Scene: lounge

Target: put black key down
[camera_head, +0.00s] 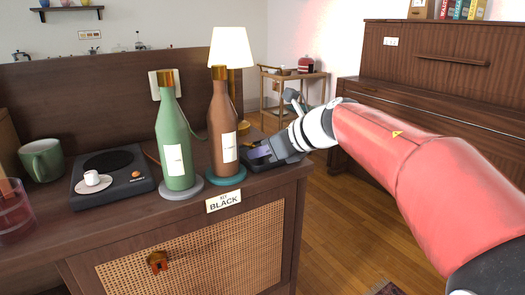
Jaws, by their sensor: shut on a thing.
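My gripper (262,154) reaches in from the right, low over the right end of the sideboard, just right of the brown bottle. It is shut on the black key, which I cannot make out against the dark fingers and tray. A dark shallow tray (285,163) lies under and around the fingertips. I cannot tell whether the key touches it. A white label (223,201) on the sideboard's front edge below reads "BLACK", with a smaller word above it.
A brown bottle (222,130) and a green bottle (174,142) stand on coasters close left of my gripper. A black hotplate (113,174) with a white cup, a green mug (41,160) and a lamp (232,50) share the sideboard (130,222). A piano (440,80) stands right.

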